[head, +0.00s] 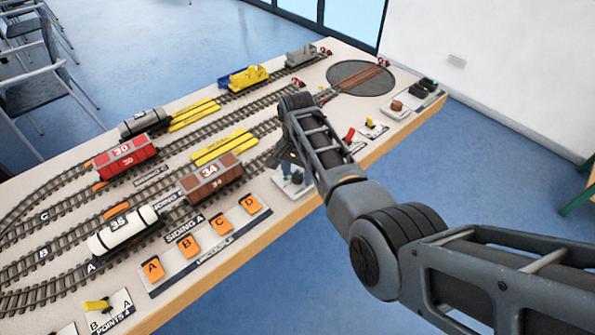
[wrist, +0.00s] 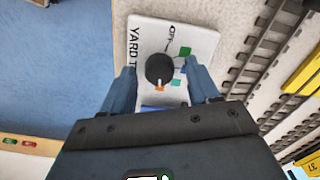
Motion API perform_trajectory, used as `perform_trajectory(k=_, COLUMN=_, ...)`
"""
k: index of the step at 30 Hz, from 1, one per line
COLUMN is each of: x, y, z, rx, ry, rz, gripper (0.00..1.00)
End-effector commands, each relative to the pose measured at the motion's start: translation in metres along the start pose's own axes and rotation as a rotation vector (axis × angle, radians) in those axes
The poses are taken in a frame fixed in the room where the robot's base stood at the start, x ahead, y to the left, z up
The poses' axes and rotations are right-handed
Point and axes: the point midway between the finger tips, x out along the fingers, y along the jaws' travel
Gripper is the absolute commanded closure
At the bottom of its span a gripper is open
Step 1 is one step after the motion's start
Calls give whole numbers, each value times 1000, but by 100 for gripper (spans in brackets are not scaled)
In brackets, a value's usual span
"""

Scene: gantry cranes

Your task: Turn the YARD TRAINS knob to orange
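The YARD TRAINS panel (wrist: 147,32) is a white plate with a round black knob (wrist: 159,68) in the wrist view. A pale line on the knob's lower edge seems to point at the orange mark (wrist: 160,89). Green, blue and teal marks lie to the right of the knob, and OFF is printed above it. My gripper (wrist: 163,83) is open, with one blue-grey finger on each side of the knob and gaps to both. In the head view my gripper (head: 289,164) is over the panel (head: 290,187) at the table's front edge and hides most of it.
The uncoupler panel with orange buttons (head: 191,245) is to the left of my gripper. A brown wagon (head: 211,176) stands on the track behind it. A red lever (head: 349,135) and a yellow lever (head: 370,122) are to the right, near the turntable (head: 345,75).

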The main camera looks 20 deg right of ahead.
Motion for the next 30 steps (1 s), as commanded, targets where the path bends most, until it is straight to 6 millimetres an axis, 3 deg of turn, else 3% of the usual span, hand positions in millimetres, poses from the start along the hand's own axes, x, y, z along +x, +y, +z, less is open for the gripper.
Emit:
perform_trajectory(k=8, x=-2, y=0, z=0, rx=0, ry=0, rz=1, gripper=40)
perform_trajectory(k=21, x=-64, y=0, z=0, rx=0, ry=1, rz=-1, gripper=40)
perform_trajectory(k=30, x=-78, y=0, z=0, rx=0, ry=0, rz=0, gripper=40)
